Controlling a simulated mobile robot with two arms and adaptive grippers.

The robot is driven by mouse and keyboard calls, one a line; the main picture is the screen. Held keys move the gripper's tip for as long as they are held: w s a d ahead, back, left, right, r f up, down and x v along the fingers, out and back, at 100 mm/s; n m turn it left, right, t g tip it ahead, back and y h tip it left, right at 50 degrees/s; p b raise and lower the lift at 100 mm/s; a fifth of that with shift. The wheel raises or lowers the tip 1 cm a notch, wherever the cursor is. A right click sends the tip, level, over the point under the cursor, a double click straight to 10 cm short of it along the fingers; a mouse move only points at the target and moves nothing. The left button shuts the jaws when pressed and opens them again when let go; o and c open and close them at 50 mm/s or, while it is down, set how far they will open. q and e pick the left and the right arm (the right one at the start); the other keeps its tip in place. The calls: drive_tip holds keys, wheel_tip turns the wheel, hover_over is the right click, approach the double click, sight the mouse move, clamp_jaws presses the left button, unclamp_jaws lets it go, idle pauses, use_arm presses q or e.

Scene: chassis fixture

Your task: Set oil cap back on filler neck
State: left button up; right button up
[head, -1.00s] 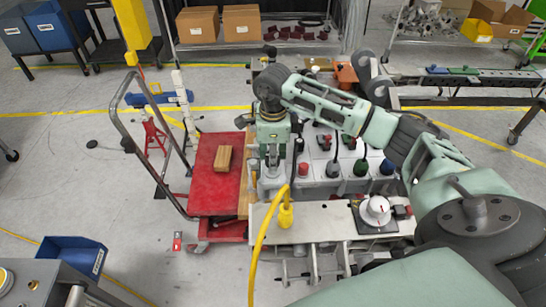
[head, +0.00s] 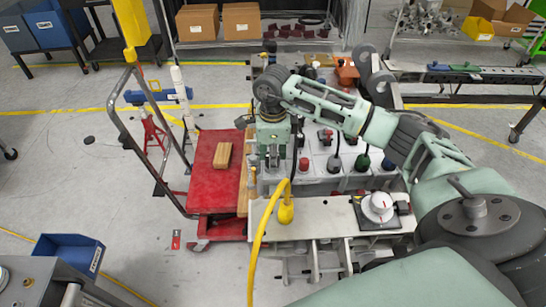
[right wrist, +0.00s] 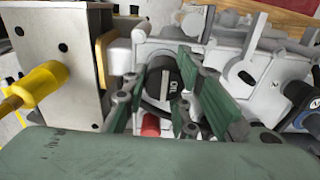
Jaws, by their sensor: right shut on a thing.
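The oil cap (right wrist: 167,84) is round and black with light "OIL" lettering on its face. In the right wrist view it sits between the green fingers of my right gripper (right wrist: 172,95), which is shut on it. In the head view my right gripper (head: 272,160) points down over the left part of the grey chassis fixture (head: 325,183); the cap is hidden there. The filler neck is not clearly visible, and I cannot tell whether the cap touches it. My left gripper is not in view.
A yellow plug with its cable (head: 286,212) stands on the metal plate close to the gripper. A red cap (head: 304,164) and other coloured caps are to its right. A red cart (head: 215,185) with a wooden block (head: 222,155) is to its left.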

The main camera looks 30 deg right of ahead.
drive_tip(key=shift+f+b, duration=0.45)
drive_tip(key=shift+b, duration=0.05)
drive_tip(key=o, duration=1)
drive_tip(key=shift+r, duration=0.1)
drive_tip(key=shift+r+p, duration=1.9)
drive_tip(key=shift+r, duration=1.05)
drive_tip(key=shift+f, duration=0.1)
